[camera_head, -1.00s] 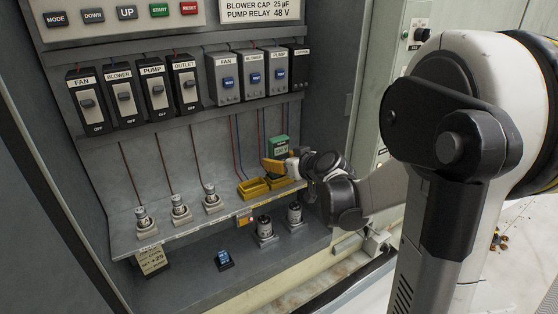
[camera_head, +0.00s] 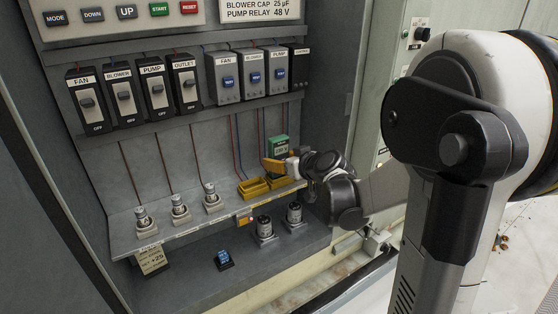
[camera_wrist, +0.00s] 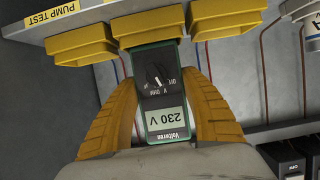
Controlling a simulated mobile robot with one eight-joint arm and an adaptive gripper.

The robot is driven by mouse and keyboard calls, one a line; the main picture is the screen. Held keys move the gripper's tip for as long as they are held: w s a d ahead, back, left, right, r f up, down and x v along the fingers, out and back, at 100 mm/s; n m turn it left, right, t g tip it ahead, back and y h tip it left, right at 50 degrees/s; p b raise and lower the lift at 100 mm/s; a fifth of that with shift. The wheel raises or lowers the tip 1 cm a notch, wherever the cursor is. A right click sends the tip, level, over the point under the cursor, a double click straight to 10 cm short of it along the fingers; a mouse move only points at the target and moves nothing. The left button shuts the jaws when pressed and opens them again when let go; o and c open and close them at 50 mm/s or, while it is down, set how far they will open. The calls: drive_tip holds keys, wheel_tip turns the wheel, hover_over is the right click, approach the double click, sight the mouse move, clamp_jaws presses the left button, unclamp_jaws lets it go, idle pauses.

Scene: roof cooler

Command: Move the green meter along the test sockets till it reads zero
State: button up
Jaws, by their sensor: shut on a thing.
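The green meter (camera_head: 280,145) stands above the yellow test sockets (camera_head: 253,188) on the cabinet shelf. My gripper (camera_head: 274,163) is shut on it from the right. In the wrist view the yellow fingers of my gripper (camera_wrist: 160,120) lie on both sides of the meter (camera_wrist: 160,85). Its display, upside down, reads 230 V. The wrist view shows three yellow sockets, left (camera_wrist: 80,42), middle (camera_wrist: 148,26) and right (camera_wrist: 226,20). The meter's far end meets the middle socket in the picture; whether it touches is hidden. A "PUMP TEST" label (camera_wrist: 53,13) is at the left.
Three grey posts (camera_head: 180,208) stand on the shelf to the left. Two dark cylinders (camera_head: 264,227) and a small blue device (camera_head: 223,259) stand on the ledge below. Breakers (camera_head: 125,98) line the wall above. Thin wires (camera_head: 236,145) hang behind the sockets.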

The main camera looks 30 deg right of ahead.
drive_tip(key=shift+f, duration=0.2)
drive_tip(key=o, duration=1.5)
drive_tip(key=shift+c, duration=0.2)
drive_tip(key=shift+s, duration=0.1)
drive_tip(key=v, duration=1.2)
drive_tip(key=s+a+f+g+y+b, duration=0.1)
drive_tip(key=s+a+f+g+b, duration=0.1)
drive_tip(key=s+a+f+b, duration=0.35)
drive_tip(key=s+a+f+g+b, duration=0.25)
drive_tip(key=a+f, duration=0.35)
drive_tip(key=a, duration=0.4)
drive_tip(key=s+a+f+g+h+b, duration=0.1)
drive_tip(key=s+a+f+g+b, duration=0.1)
drive_tip(key=s+f+b, duration=0.3)
wheel_tip(320, 180, down, 2)
drive_tip(key=s+a, duration=0.1)
drive_tip(key=s, duration=0.2)
